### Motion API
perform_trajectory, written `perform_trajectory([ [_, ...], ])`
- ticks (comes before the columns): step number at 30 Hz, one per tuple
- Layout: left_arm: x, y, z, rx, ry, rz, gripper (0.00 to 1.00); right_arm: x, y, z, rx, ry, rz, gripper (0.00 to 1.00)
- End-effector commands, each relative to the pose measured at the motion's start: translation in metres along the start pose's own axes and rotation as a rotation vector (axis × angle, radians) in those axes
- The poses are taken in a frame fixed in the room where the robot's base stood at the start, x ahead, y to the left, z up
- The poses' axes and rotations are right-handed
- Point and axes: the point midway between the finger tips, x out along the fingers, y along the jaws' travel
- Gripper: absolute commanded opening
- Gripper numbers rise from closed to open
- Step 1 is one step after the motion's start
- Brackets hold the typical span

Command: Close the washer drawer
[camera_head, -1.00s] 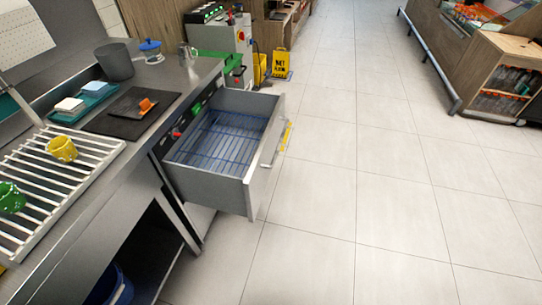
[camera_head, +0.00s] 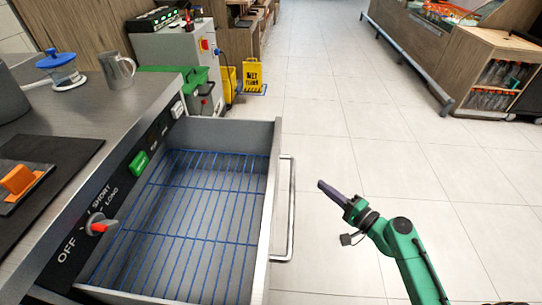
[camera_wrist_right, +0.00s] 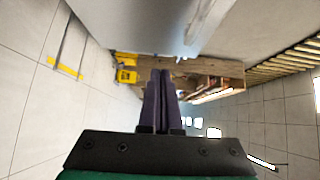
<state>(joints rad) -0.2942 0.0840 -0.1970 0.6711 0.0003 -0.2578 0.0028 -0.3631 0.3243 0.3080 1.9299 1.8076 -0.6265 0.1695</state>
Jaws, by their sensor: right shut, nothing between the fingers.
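The grey washer drawer (camera_head: 270,215) stands pulled out of the steel counter in the head view, with a blue wire rack (camera_head: 190,230) inside it. Its bar handle (camera_head: 291,210) is on the outer front face. My right gripper (camera_head: 322,186) is to the right of the handle, apart from it, with its dark fingers pointing left and up. In the right wrist view its fingers (camera_wrist_right: 161,75) are shut together with nothing between them. My left gripper is not in view.
A control panel with a red-tipped knob (camera_head: 99,227) and a green switch (camera_head: 138,163) runs along the counter edge. The tiled floor (camera_head: 320,120) to the right is clear.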

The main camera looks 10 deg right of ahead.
Motion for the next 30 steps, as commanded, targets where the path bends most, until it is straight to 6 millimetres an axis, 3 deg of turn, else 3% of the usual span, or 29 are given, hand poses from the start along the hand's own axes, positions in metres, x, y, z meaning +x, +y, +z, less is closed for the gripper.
perform_trajectory([
  [5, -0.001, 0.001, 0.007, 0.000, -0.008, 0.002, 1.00, 0.011, -0.016, 0.003, 0.013, -0.015, -0.039, 0.00],
  [9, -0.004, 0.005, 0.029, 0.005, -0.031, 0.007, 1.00, 0.036, -0.018, 0.003, 0.012, -0.015, -0.038, 0.00],
  [19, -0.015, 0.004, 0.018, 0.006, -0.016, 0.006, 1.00, 0.108, -0.020, 0.007, 0.012, -0.014, -0.035, 0.00],
  [24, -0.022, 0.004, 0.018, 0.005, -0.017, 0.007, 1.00, 0.125, -0.020, 0.027, 0.013, -0.012, -0.034, 0.00],
  [30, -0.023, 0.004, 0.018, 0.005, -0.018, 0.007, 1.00, 0.130, -0.018, 0.033, 0.012, -0.013, -0.033, 0.00],
])
